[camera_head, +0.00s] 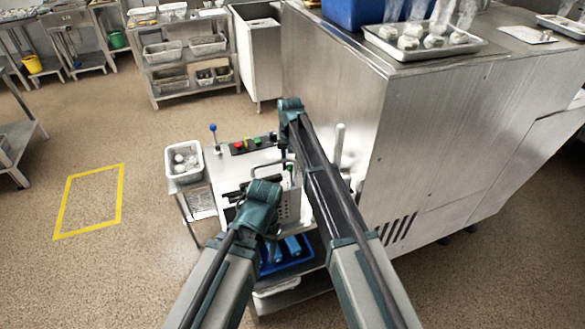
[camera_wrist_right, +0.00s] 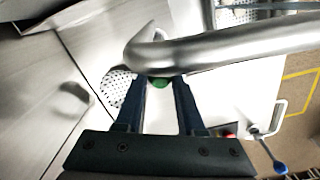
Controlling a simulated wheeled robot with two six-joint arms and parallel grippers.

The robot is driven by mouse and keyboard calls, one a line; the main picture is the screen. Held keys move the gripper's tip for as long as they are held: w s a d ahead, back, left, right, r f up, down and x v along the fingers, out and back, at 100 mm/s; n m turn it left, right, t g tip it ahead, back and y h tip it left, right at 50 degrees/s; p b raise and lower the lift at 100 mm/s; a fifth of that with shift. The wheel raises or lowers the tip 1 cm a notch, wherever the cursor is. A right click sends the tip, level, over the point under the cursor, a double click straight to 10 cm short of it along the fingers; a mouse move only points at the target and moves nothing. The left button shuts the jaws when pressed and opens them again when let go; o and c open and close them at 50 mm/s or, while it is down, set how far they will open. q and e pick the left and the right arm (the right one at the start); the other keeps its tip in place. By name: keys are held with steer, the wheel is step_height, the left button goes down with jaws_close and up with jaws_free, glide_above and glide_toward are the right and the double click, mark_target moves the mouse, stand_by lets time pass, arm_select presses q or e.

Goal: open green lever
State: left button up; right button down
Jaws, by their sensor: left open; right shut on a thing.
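The green lever's knob (camera_head: 290,168) shows small in the head view, behind my left wrist and beside my right forearm. In the right wrist view, its green end (camera_wrist_right: 160,83) sits between the fingertips of my right gripper (camera_wrist_right: 160,85). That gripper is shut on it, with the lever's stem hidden. A thick bent metal bar (camera_wrist_right: 215,50) crosses just past the fingertips. In the head view, my right gripper's fingers are hidden by the arm. My left gripper (camera_head: 240,197) is open beside the metal cart, apart from the lever.
A blue-knobbed lever (camera_head: 213,128) and a panel with coloured buttons (camera_head: 250,145) stand on the cart. A white basket (camera_head: 184,162) is at its left, and a blue tray (camera_head: 270,266) below. A tall steel cabinet (camera_head: 345,85) blocks the right. Floor at left is clear.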

steer(key=w, duration=0.2)
steer(key=w+a+f, duration=0.1)
steer(key=shift+w+f+b, duration=0.1)
steer(key=shift+b, duration=0.3)
steer(key=shift+a, duration=0.1)
steer(key=c, duration=0.5)
jaws_free()
step_height(320, 180, up, 14)
steer(key=p, duration=1.4)
steer(key=shift+f, duration=0.1)
